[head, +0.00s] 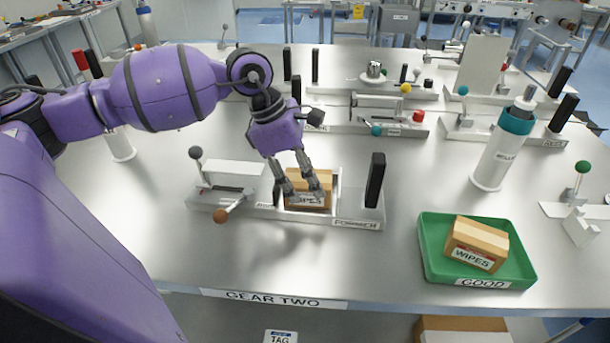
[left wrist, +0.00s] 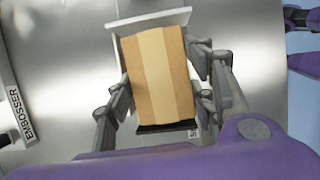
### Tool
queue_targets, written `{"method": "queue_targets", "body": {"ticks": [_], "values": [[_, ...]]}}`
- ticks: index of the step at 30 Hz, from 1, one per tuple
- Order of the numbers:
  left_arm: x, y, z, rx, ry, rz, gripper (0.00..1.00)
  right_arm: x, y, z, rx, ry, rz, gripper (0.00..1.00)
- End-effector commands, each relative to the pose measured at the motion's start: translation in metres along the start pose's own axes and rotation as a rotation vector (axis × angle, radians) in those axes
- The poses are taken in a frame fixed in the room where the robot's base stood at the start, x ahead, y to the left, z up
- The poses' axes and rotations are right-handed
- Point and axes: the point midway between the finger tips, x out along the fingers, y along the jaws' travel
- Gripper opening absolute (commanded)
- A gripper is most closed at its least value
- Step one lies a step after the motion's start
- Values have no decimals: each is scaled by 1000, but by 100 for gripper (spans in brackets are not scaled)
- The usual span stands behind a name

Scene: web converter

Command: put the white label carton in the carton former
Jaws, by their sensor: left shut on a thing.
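The carton former (head: 358,214) is a low grey fixture in the middle of the table, with a black post at its right end and a ball-tipped lever at its left. A brown carton (head: 296,187) with a pale tape strip and a white WIPES label sits in its bay. My left gripper (head: 302,192) points down from above and is shut on this carton. In the left wrist view the carton (left wrist: 155,75) lies between the fingers, slightly tilted in the picture, with the white bay wall (left wrist: 150,20) behind it. The carton's underside is hidden. My right gripper is out of view.
A green tray (head: 432,272) marked GOOD, front right, holds another WIPES carton (head: 477,244). A white bottle with a teal collar (head: 503,150) stands at the right. Other lever fixtures (head: 375,112) line the back. The table in front of the former is clear.

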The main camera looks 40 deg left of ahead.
Motion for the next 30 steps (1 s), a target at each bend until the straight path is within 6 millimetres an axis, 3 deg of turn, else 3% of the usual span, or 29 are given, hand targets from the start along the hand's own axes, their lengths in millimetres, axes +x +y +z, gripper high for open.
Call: {"method": "queue_targets", "body": {"ticks": [1, 2, 6, 20, 23, 30], "values": [[3, 0, -1, 0, 1, -1, 17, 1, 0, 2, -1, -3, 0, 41], [3, 0, -2, -1, 1, -1, 51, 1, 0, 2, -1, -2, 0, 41], [2, 0, -1, 0, 1, 0, 69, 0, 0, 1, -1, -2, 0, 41], [-6, 0, 1, 0, 1, 2, 69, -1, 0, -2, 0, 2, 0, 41], [-19, 1, -1, -1, 3, 3, 69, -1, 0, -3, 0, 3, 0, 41], [-73, 0, 0, -3, 3, 2, 69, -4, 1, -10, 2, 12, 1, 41]]}}
